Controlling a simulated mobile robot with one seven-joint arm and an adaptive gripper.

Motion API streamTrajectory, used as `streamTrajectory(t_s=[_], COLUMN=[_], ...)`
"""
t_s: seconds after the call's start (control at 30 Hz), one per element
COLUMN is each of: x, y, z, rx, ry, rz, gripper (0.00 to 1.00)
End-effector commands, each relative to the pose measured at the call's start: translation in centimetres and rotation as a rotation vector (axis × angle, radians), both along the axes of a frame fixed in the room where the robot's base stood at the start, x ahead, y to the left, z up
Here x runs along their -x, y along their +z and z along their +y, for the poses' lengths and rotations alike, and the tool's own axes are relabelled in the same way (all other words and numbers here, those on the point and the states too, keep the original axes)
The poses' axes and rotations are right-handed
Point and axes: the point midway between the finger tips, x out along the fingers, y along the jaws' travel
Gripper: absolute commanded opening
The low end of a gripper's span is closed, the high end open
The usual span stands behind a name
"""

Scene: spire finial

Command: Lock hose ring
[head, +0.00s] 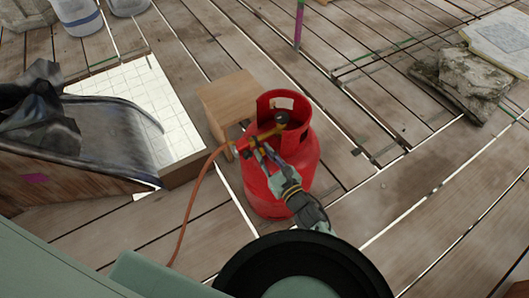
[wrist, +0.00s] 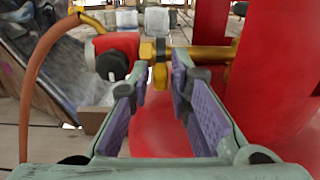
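A red gas bottle (head: 260,190) stands on the deck. An orange hose (head: 190,205) runs from the regulator down to the deck. In the wrist view, a yellow-brass ring with a small tab (wrist: 160,74) lies between regulator and valve. My gripper (wrist: 160,80) is open, with its purple-padded fingertips on either side of the tab. Gaps seem to show beside the tab, but I cannot tell whether either pad touches it.
A small wooden stool (head: 228,98) stands just behind and left of the bottle. A dark curved metal piece (head: 100,130) and a white tiled surface (head: 150,95) are at left. Rough stone slabs (head: 460,80) lie at right.

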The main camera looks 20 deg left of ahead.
Motion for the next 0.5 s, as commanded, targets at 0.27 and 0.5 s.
streamTrajectory(t_s=[0.27,0.5], x=[-0.17,-0.16], y=[-0.02,-0.01], z=[0.19,0.17], rx=[-0.001,-0.001], ry=[-0.001,0.0], rz=[0.002,0.001], gripper=[0.18,0.04])
